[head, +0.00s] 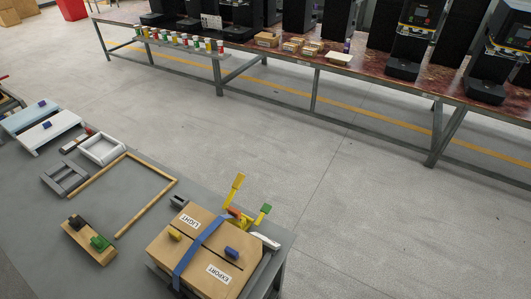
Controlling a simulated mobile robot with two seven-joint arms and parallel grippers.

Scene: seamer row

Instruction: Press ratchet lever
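A cardboard box (197,250) with labels reading LIGHT and EXPORT sits at the front of the grey table, with a blue strap (203,243) across its top. At the box's far right edge stands a yellow lever (236,187), raised and slightly tilted, with an orange-red part (236,213) at its foot. A shorter yellow piece with a green end (265,209) sticks up beside it. I cannot tell for certain which of these is the ratchet lever. A yellow block (175,235) and a blue block (231,253) are on the box top. Neither gripper shows.
The grey table (40,225) also holds a wooden frame (148,206), a wooden block with black and green pieces (88,240), a white tray (103,149) and white and pale blue stands. Bare floor (330,180) separates it from a long bench (375,72) with black machines.

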